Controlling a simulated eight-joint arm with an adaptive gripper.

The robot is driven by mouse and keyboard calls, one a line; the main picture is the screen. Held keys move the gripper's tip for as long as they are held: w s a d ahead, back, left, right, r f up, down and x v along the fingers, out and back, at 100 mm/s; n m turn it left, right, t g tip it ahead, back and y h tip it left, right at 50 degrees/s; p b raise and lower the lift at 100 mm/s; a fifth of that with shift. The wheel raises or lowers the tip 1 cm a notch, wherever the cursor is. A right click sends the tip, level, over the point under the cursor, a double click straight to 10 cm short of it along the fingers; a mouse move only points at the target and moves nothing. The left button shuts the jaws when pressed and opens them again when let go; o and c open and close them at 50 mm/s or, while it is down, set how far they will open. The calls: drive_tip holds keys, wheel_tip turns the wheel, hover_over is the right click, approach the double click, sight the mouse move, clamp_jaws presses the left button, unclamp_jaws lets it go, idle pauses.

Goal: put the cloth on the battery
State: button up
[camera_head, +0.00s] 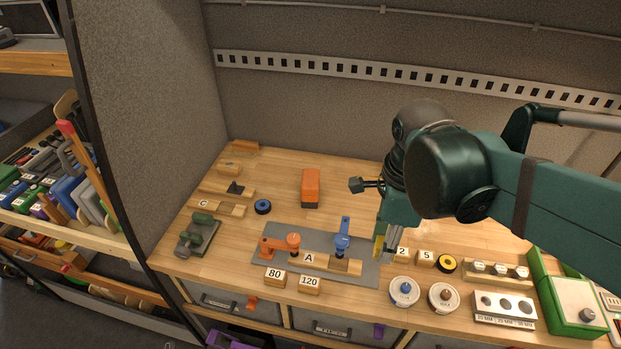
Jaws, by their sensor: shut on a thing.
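My gripper (386,243) points down at the right edge of the grey mat, seen from the side. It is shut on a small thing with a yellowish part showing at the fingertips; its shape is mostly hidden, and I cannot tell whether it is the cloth. I cannot make out a cloth anywhere else. An orange block with a dark lower part (311,187) stands on the bench left of my gripper and farther back. It may be the battery, but I cannot tell for sure. My gripper is apart from it.
The grey mat (340,277) carries an orange clamp (280,245), a blue clamp (342,240) and wooden blocks. Blocks marked 80 (274,278) and 120 (309,284) lie in front. Round tins (404,292) stand front right. The wooden bench (275,175) is clear around the orange block.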

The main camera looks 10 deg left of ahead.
drive_tip(key=shift+r, duration=0.5)
drive_tip(key=shift+w+a+r, duration=0.1)
drive_tip(key=shift+w+r, duration=0.05)
drive_tip(key=w+a+r+p, duration=0.1)
drive_tip(key=w+a+r, duration=0.1)
drive_tip(key=w+a, duration=0.8)
drive_tip(key=w+a+r+p, duration=0.15)
drive_tip(key=w+a, duration=0.45)
drive_tip(key=w, duration=0.8)
drive_tip(key=w+a+f+p, duration=0.1)
drive_tip(key=w+a+f, duration=0.3)
drive_tip(key=w+a, duration=0.55)
drive_tip(key=f, duration=0.3)
drive_tip(key=w+d+f, duration=0.1)
drive_tip(key=shift+f, duration=0.4)
drive_tip(key=shift+d, duration=0.1)
